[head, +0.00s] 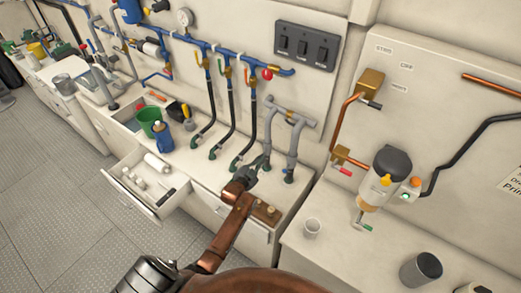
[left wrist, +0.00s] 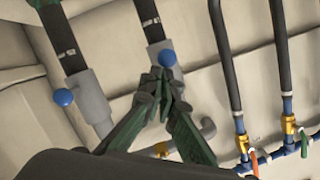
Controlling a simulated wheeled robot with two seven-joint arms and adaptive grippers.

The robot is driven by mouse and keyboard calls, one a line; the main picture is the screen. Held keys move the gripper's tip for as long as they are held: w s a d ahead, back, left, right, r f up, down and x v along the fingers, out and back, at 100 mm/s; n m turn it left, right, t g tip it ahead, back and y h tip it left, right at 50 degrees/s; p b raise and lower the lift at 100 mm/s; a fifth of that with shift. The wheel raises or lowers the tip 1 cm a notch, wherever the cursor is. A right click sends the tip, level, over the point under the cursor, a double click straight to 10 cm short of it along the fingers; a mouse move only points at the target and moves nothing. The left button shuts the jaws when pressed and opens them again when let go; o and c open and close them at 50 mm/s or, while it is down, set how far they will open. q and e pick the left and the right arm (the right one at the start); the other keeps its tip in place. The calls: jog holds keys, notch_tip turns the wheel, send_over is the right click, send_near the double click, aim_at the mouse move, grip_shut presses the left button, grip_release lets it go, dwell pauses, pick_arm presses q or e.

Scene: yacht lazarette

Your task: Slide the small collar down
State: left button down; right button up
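In the head view the left gripper (head: 241,181) is by the foot of the grey pipes (head: 291,138). My right gripper is not in view.
Black hoses (head: 231,109) with green ends stand left of the grey pipes. A drawer (head: 148,187) is open at the left.

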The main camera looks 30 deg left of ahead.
pick_arm(q)
jog(key=shift+s+f, duration=0.15)
jog(key=shift+f, duration=0.15)
